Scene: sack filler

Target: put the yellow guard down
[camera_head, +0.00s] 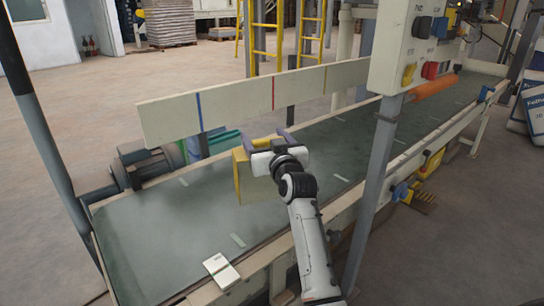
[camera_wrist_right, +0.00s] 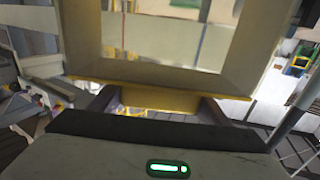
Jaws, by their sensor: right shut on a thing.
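The yellow guard (camera_head: 239,176) is upright over the dark conveyor belt (camera_head: 150,245), partly hidden behind my right gripper. In the right wrist view the guard (camera_wrist_right: 140,97) fills the upper part as a pale frame with a yellow near edge, and the scene shows through its opening. My right gripper (camera_head: 267,141) is shut on the guard; its fingers also show at the guard's yellow edge in the wrist view (camera_wrist_right: 155,106). I cannot tell whether the guard's lower edge touches the belt. My left gripper is not in view.
A pale side rail (camera_head: 235,105) with coloured marks runs behind the belt. A control box (camera_head: 415,45) on a grey post stands to the right. A small white card-like item (camera_head: 221,270) lies at the belt's near edge. The belt's left part is mostly clear.

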